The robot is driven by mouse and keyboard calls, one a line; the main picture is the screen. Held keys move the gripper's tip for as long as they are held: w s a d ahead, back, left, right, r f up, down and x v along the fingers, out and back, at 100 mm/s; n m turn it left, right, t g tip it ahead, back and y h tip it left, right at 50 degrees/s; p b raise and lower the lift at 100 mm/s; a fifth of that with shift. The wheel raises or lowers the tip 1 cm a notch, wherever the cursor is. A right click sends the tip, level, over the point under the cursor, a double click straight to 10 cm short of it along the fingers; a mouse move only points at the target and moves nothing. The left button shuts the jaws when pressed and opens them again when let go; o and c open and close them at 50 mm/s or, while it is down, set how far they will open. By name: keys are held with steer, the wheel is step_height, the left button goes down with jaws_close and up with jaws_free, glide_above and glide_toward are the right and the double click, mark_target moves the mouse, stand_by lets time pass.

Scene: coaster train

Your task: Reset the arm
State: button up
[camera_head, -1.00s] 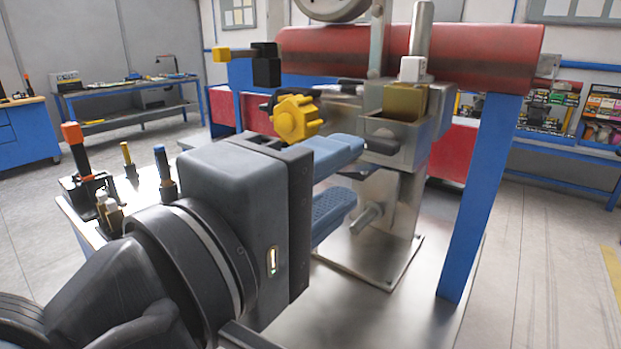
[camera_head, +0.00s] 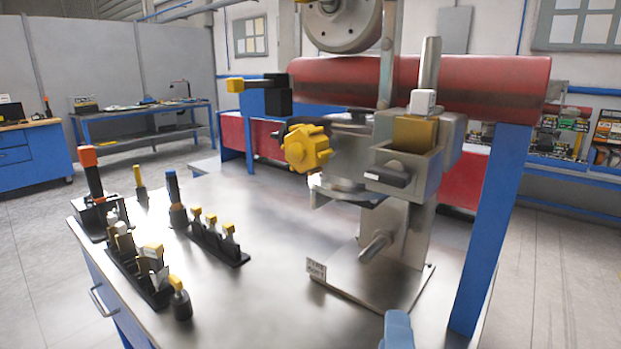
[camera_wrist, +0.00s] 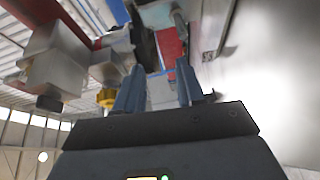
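My gripper shows in the wrist view (camera_wrist: 158,92) with its two blue-grey fingers apart and nothing between them. In the head view only a blue fingertip (camera_head: 397,330) shows at the bottom edge, in front of the machine's base plate; the rest of the arm is out of frame. The machine (camera_head: 405,225) stands on the metal table, with a yellow knob (camera_head: 306,148), a small box-like holder (camera_head: 405,165) and a white-capped block on top. My gripper is apart from the machine.
The metal table (camera_head: 235,300) holds racks of small yellow-topped tools (camera_head: 140,265), a red-topped tool (camera_head: 91,175) and a blue-topped one (camera_head: 174,190) at left. A blue post (camera_head: 490,230) stands at right. The table's middle front is clear.

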steer(key=s+d+f+m+g+y, duration=0.25)
steer(key=s+d+f+y, duration=0.35)
steer(key=s+f, duration=0.7)
steer(key=s+d+r+m+h, duration=0.1)
steer(key=s+d+m, duration=0.2)
steer(key=s+m, duration=0.3)
steer(key=s+d+r+m+h, duration=0.1)
steer(key=s+m, duration=0.5)
steer(key=s, duration=0.6)
steer(key=shift+s+d+r, duration=0.2)
steer(key=shift+d+r, duration=0.5)
steer(key=shift+d, duration=0.25)
steer(key=shift+m, duration=0.25)
